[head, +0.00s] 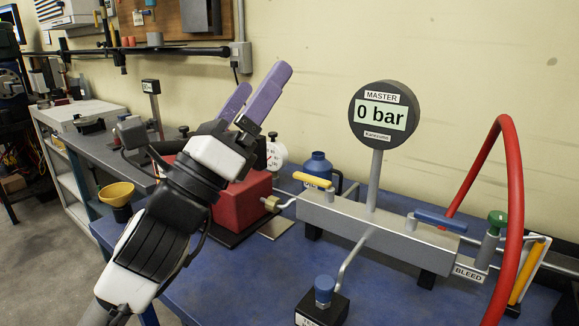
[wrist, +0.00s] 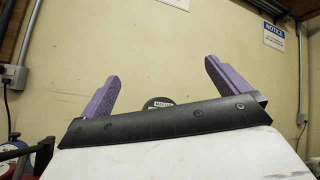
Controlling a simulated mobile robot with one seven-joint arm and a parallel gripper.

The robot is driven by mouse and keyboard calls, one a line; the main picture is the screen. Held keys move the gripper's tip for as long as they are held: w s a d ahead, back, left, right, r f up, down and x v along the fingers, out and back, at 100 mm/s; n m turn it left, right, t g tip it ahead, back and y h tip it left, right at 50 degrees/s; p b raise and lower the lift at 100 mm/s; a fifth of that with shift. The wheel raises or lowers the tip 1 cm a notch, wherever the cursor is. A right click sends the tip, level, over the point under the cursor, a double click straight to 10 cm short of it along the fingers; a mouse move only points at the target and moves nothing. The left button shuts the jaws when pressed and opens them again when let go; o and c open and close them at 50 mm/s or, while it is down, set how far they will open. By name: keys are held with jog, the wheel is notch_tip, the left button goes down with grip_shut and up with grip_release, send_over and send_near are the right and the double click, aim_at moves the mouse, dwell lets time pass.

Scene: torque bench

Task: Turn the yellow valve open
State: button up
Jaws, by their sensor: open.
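The yellow valve handle (head: 312,180) sits on the left end of a grey metal manifold (head: 335,210) on the blue bench. It lies roughly along the manifold. A round gauge (head: 383,114) above the manifold reads "0 bar" under the label "MASTER". My gripper (head: 258,95) has purple fingers, is open and empty, and points up, above and left of the yellow handle and apart from it. In the wrist view my gripper (wrist: 160,85) shows its two fingers wide apart, with the wall beyond and the dark gauge top (wrist: 157,103) low between them.
A blue lever (head: 441,219), a green knob (head: 497,218) by a "BLEED" label and a looping red hose (head: 513,190) stand at the right. The bench front (head: 220,285) is mostly clear.

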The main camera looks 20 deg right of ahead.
jog(key=w+d+f+m+y+p, duration=0.1)
jog(key=w+d+f+y, duration=0.5)
jog(key=f, duration=0.4)
jog(key=m+g+y+p, duration=0.1)
jog(key=m+g+y, duration=0.1)
jog(key=y, duration=0.1)
send_near(313, 176)
jog(key=p+x, duration=0.4)
jog(key=x, duration=0.6)
jog(key=shift+r, duration=0.1)
jog(key=shift+w+d, duration=0.45)
jog(key=shift+d, duration=0.05)
jog(key=shift+c, duration=0.3)
jog(key=c, duration=1.1)
jog(key=shift+s+d, duration=0.1)
jog(key=shift+c, duration=0.2)
jog(key=shift+d+f+t, duration=0.1)
jog(key=shift+f+t, duration=0.1)
jog(key=shift+t, duration=0.1)
